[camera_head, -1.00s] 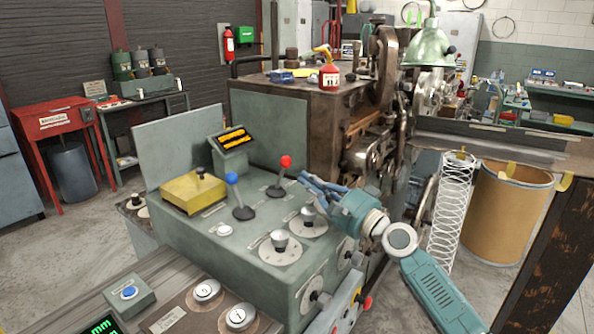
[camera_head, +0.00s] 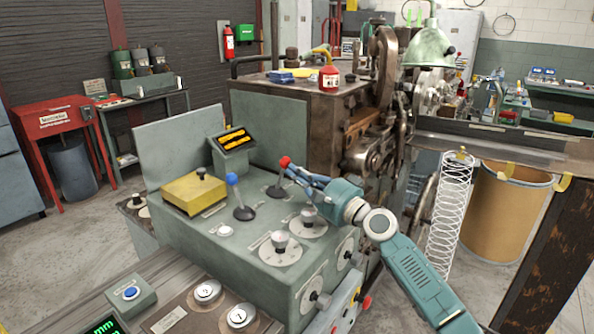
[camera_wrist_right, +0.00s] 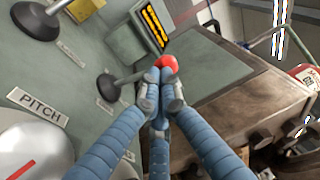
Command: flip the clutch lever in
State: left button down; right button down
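A lever with a red ball knob (camera_head: 285,161) stands on the sloped green control panel (camera_head: 200,222). A second lever, with a blue knob (camera_head: 232,179), stands to its left. I cannot read a label that says which is the clutch lever. My right gripper (camera_head: 291,170) reaches in from the right. In the right wrist view its blue fingers (camera_wrist_right: 159,82) are drawn together at the red knob (camera_wrist_right: 166,62), over the top of the shaft. The fingertips hide part of the knob and shaft; their exact contact is hard to see. My left gripper is out of view.
A small display (camera_head: 234,139) and a yellow box (camera_head: 194,191) sit on the panel. Dials (camera_head: 281,247) lie in front of the levers. The brown machine (camera_head: 325,130) rises close behind. A wire coil (camera_head: 450,205) and a drum (camera_head: 508,215) stand at right.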

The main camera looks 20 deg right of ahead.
aim_at(285, 161)
jog(key=shift+w+a+r+n+g+h+p, duration=0.15)
jog(key=shift+w+a+r+g+h+p, duration=0.3)
jog(key=shift+p, duration=2)
jog(key=shift+w+a+r+n+g+h+p, duration=0.15)
jog(key=shift+w+a+r+g+p, duration=0.45)
jog(key=shift+p, duration=1.85)
jog(key=shift+w+r, duration=0.15)
jog(key=shift+r, duration=0.05)
jog(key=shift+w+a, duration=0.25)
jog(key=w, duration=0.1)
jog(key=w+a+b, duration=0.2)
jog(key=shift+a+r, duration=0.1)
jog(key=shift+r, duration=0.2)
jog(key=shift+r, duration=0.15)
